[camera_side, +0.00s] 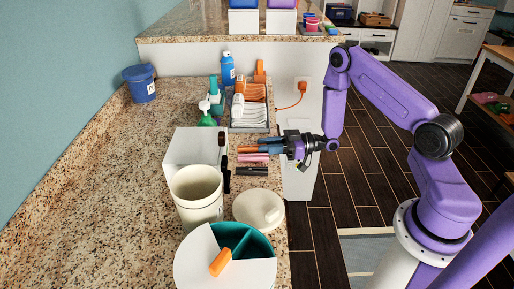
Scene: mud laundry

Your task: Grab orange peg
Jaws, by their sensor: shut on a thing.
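My gripper (272,146) reaches in from the right over the counter's edge, low near the counter top. Its jaws are shut on what looks like a slim orange peg (246,149), which sticks out to the left of the fingertips; the grip itself is small and partly hidden. A pink piece (254,158) and a dark piece (251,171) lie just in front of it. Another, thicker orange piece (220,262) rests on the round white bin with teal compartments (190,265) at the front.
A cream tub (197,190), a white box (187,147) and a round cream lid (259,208) stand in front and to the left. A tray of folded cloths (249,119), a green pump bottle (207,114) and a blue bottle (228,68) stand behind.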

